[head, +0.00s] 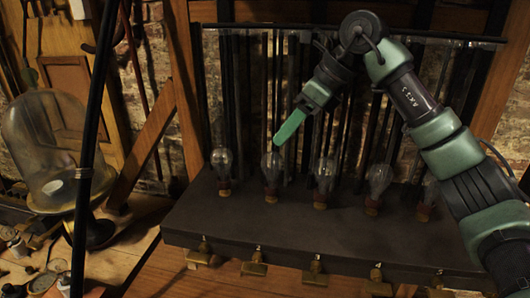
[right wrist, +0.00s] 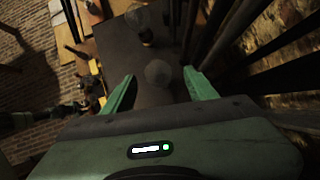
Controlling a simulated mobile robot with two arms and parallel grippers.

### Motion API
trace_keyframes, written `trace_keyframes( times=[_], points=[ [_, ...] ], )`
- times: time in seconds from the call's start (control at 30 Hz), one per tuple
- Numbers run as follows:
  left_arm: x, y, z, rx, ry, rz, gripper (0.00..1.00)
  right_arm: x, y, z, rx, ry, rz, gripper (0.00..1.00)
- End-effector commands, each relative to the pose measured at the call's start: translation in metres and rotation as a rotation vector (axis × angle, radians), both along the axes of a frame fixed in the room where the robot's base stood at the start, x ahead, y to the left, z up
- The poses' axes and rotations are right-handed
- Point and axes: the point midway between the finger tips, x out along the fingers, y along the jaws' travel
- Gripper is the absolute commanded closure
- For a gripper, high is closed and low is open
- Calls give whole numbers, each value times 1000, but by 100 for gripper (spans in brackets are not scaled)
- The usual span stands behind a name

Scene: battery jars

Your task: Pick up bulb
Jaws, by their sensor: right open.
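Several clear glass bulbs stand upright in a row on a dark box in the head view: the far-left bulb (head: 221,160), the second bulb (head: 271,166), the middle bulb (head: 324,174), the fourth bulb (head: 379,178) and a partly hidden one at the right. My right gripper (head: 291,128) points down just above and slightly right of the second bulb. In the right wrist view, my right gripper (right wrist: 159,88) is open, with a bulb (right wrist: 158,73) showing between its fingers, not gripped. Another bulb (right wrist: 138,16) is beyond it. My left gripper is not in view.
The dark box (head: 300,232) has brass fittings along its front. Dark vertical rods (head: 275,90) stand close behind the bulbs. A large glass dome (head: 45,140) stands at the left, behind a thin black pole (head: 92,130).

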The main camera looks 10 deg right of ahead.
Motion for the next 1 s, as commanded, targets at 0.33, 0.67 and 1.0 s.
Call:
trace_keyframes(
  times=[0.33, 0.67, 1.0],
  points=[
    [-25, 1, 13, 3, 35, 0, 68, 8, 14, -25, 0, 4, 2, 43],
    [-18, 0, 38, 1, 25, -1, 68, 17, 33, -64, 1, 3, 1, 43],
    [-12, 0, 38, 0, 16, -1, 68, 18, 35, -68, 1, 0, 1, 59]
  ],
)
